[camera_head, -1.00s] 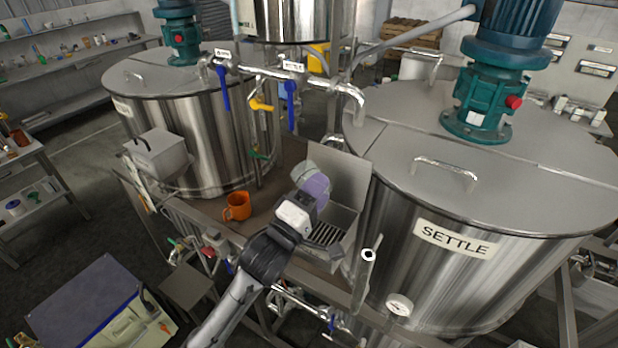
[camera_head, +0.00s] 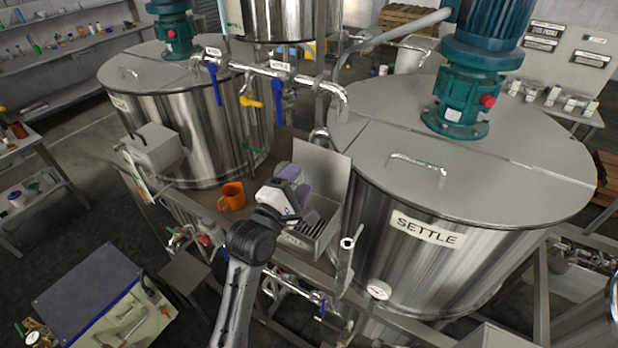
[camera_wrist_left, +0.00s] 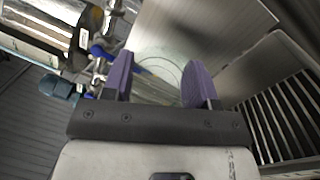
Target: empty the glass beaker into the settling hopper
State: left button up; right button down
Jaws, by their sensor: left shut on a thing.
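My left gripper (camera_head: 296,183), with purple fingers, is shut on the clear glass beaker. The beaker shows between the fingers in the left wrist view (camera_wrist_left: 157,70); in the head view the fingers mostly hide it. I cannot make out any contents. The settling hopper (camera_head: 321,232) is a grey metal box with a slotted grate and a raised back plate. The gripper is over its left, rear part in the head view. In the left wrist view the hopper's grate (camera_wrist_left: 288,115) lies to the right of the fingers. My right gripper is not in view.
An orange mug (camera_head: 231,196) stands on the brown bench left of the gripper. The large SETTLE tank (camera_head: 470,240) rises close on the right. Pipes with blue and yellow valve handles (camera_head: 279,100) hang behind the bench.

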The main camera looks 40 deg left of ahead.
pick_arm(q)
jog(key=n+p, duration=0.1)
jog(key=r+n+g+p, duration=0.1)
jog(key=n+g+p, duration=0.1)
jog(key=n+p, duration=0.1)
jog(key=shift+w+a+r, duration=0.15)
jog(key=shift+a+r, duration=0.25)
jog(key=n+p, duration=0.1)
jog(key=n+g+p, duration=0.1)
jog(key=r+n+g+h+p, duration=0.1)
jog(key=n, duration=0.1)
jog(key=shift+w+a, duration=0.1)
jog(key=shift+a, duration=0.2)
jog(key=shift+f+n+b, duration=0.1)
jog(key=shift+n+b, duration=0.2)
jog(key=shift+n, duration=0.3)
jog(key=shift+d+r+n+g+h, duration=0.1)
jog(key=shift+r+n+g+h, duration=0.1)
jog(key=shift+n+g+h, duration=0.35)
jog(key=shift+r+n+g+h, duration=0.25)
jog(key=shift+n+h, duration=0.1)
jog(key=shift+n, duration=0.3)
jog(key=shift+r, duration=0.1)
